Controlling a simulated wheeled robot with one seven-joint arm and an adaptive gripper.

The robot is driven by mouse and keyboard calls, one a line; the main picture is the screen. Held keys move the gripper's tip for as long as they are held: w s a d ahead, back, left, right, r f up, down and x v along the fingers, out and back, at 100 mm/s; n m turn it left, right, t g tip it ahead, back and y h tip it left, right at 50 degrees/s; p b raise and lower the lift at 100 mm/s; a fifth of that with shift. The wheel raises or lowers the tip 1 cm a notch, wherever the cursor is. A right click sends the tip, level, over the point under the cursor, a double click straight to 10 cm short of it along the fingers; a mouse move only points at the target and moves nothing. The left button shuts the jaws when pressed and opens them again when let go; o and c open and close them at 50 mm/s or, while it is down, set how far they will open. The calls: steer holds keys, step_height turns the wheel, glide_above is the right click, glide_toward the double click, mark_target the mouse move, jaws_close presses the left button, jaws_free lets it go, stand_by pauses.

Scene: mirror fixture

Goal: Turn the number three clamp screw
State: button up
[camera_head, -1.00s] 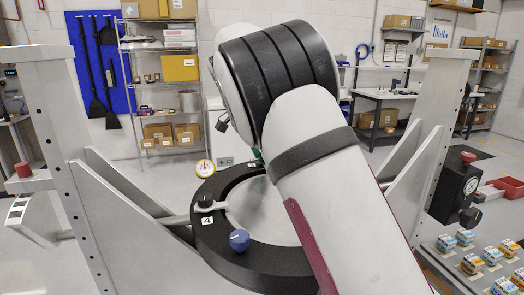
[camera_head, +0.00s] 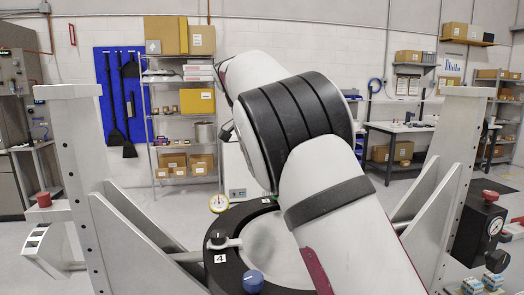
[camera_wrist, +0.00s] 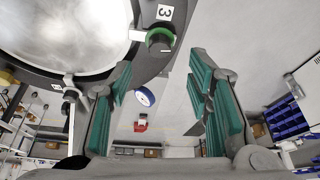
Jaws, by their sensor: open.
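The number three clamp screw (camera_wrist: 160,38) is a dark knob with a green ring beside the "3" label (camera_wrist: 165,13), on the dark ring around the round mirror (camera_wrist: 70,35) in the wrist view. My gripper (camera_wrist: 160,78) is open, with two green-padded fingers. The screw shows beyond the fingertips, between their directions; nothing is held. In the head view my arm hides the gripper and the number three screw. The dark mirror ring (camera_head: 216,276) shows there in part, with the number four clamp screw (camera_head: 217,237) and its "4" label (camera_head: 220,258).
A blue knob (camera_head: 253,281) stands on the ring's near side. Light grey frame posts (camera_head: 83,180) and (camera_head: 462,180) flank the ring. A dark box with a gauge (camera_head: 480,230) is on the right post. Another clamp (camera_wrist: 69,94) shows left of my fingers.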

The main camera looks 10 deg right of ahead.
steer(key=shift+v, duration=2.3)
steer(key=shift+s, duration=0.1)
